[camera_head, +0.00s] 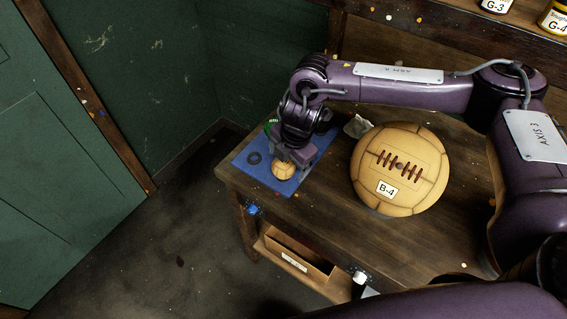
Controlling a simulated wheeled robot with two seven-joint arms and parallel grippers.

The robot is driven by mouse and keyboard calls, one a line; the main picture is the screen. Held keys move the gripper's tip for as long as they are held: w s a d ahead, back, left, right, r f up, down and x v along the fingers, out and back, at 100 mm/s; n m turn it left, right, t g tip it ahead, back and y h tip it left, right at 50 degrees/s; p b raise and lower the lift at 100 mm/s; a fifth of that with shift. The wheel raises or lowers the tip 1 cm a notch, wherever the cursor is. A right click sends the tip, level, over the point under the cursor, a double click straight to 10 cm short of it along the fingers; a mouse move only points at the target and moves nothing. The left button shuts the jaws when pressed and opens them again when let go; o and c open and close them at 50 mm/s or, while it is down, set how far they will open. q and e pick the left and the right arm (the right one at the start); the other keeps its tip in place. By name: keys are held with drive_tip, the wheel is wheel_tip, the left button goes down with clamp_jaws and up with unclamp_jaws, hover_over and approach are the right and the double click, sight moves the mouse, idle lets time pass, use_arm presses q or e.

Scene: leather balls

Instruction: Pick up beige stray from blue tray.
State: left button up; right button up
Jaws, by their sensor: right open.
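The beige stray, a small tan leather ball (283,171), lies on the blue tray (258,177) at the left end of the wooden table. My right gripper (293,157) points down over the tray, close to the ball. It is open, with its fingers right at the ball's upper side. Part of the ball is hidden behind the gripper, and I cannot tell whether the fingers touch it. My left gripper is not in view.
A large tan laced ball (399,169) labelled B-4 sits on the table (330,215) right of the tray. A grey crumpled cloth (357,126) lies between them. Jars (495,6) stand on a shelf at upper right.

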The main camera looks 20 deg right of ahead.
sight(285, 165)
drive_tip(key=shift+w+a+f+p, duration=0.1)
drive_tip(key=shift+w+f+p, duration=0.15)
drive_tip(key=shift+f, duration=0.65)
drive_tip(key=shift+w+a+f+p, duration=0.1)
drive_tip(key=shift+w+f, duration=0.2)
drive_tip(key=shift+f, duration=0.6)
drive_tip(key=c, duration=1.1)
drive_tip(key=shift+r, duration=0.1)
